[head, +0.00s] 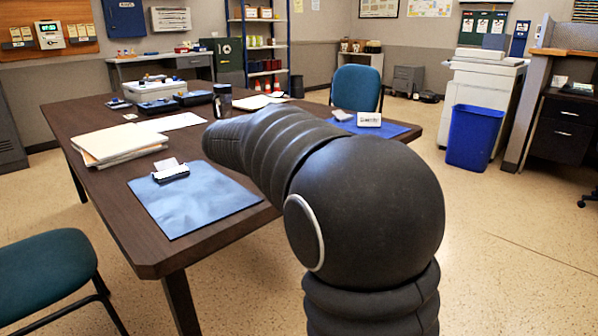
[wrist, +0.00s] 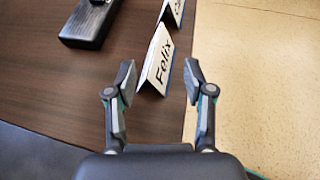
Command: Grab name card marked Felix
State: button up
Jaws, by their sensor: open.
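The name card marked Felix (wrist: 157,62) is a white folded tent card with black lettering and a blue edge. It stands on the dark brown table (wrist: 100,85) close to its edge in the wrist view. My gripper (wrist: 160,80) is open, with a fingertip on each side of the card's near end and a gap showing on both sides. A second white tent card (wrist: 172,10) stands just beyond it, its text cut off by the frame. In the head view my arm hides the gripper, and I cannot make out the Felix card there.
A black box (wrist: 90,22) lies left of the cards. Pale floor (wrist: 260,70) lies beyond the table edge. On the table in the head view are a blue mat (head: 190,205), folders (head: 112,146) and a small white block (head: 369,119). A blue chair (head: 357,88) stands behind.

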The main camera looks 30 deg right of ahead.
jog(key=shift+x, duration=3.7)
jog(key=shift+w+a, duration=0.15)
jog(key=c, duration=0.9)
